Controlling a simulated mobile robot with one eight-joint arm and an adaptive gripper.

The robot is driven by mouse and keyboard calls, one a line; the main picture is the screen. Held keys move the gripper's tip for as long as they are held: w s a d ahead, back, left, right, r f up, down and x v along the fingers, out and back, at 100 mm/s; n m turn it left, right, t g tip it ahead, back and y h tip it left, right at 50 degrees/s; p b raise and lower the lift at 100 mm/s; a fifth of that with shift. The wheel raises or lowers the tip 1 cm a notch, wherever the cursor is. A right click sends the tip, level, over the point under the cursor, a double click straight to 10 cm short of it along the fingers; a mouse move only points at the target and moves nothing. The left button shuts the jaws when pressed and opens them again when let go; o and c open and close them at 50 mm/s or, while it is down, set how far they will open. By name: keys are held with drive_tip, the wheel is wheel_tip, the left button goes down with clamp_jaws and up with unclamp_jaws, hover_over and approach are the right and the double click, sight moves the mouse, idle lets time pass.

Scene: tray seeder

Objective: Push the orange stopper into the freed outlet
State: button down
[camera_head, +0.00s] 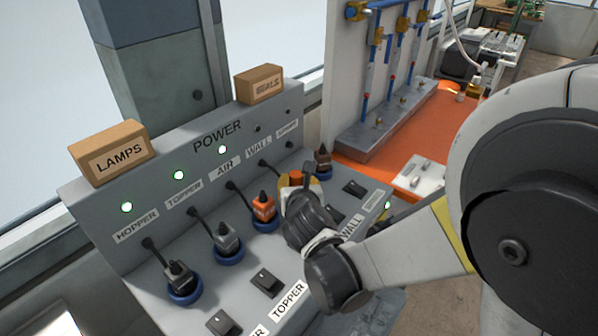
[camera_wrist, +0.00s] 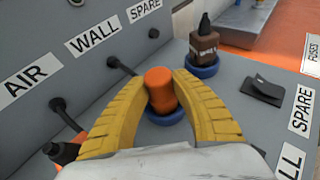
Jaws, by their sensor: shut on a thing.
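The orange stopper (camera_wrist: 160,88) stands upright between the two yellow fingers of my gripper (camera_wrist: 163,95), which are shut on it. A blue outlet ring (camera_wrist: 166,117) shows just below the stopper, in the row of the WALL label (camera_wrist: 95,36). I cannot tell whether the stopper's lower end is inside the ring or just above it. In the head view the stopper's top (camera_head: 296,177) shows past my gripper (camera_head: 292,182), which hides the outlet there. A black cable (camera_wrist: 122,68) from the WALL position runs behind the left finger; its end is hidden.
A brown plug (camera_wrist: 204,42) sits in the outlet just beyond. An orange plug (camera_head: 263,207) and grey plugs (camera_head: 228,238) (camera_head: 178,274) fill outlets on the near side. Black switches (camera_head: 267,282) line the panel front. LAMPS (camera_head: 118,155) and SEALS (camera_head: 262,86) boxes stand on top.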

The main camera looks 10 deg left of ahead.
drive_tip(key=shift+f, duration=0.35)
drive_tip(key=c, duration=1.1)
unclamp_jaws()
